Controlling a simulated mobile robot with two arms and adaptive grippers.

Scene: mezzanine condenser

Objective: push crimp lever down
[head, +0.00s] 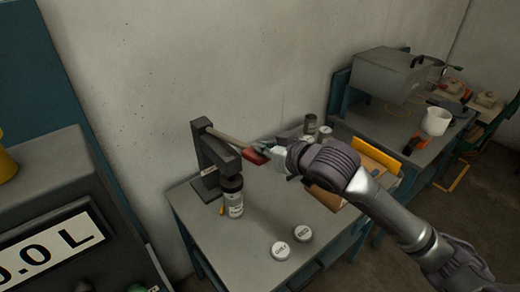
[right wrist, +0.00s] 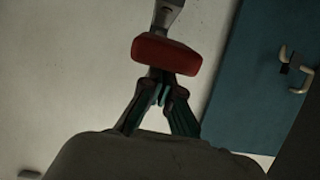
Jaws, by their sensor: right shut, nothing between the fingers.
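The crimper (head: 213,160) is a dark stand on the grey table. Its metal lever (head: 226,139) reaches out to the right from the top and ends in a red grip (head: 254,156). A brown bottle (head: 232,197) with a pale label stands upright under the crimper head. My right gripper (head: 264,147) is shut and empty, right at the red grip. In the right wrist view, the red grip (right wrist: 166,53) lies just beyond the closed fingertips (right wrist: 163,88); I cannot tell whether they touch. My left gripper is not in view.
Two round white-topped lids, one (head: 280,250) and another (head: 303,235), lie on the table (head: 256,222) in front. Cans (head: 310,124) and a cardboard box (head: 325,197) are behind or beside my right arm. A second bench (head: 385,120) with a grey case stands to the right.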

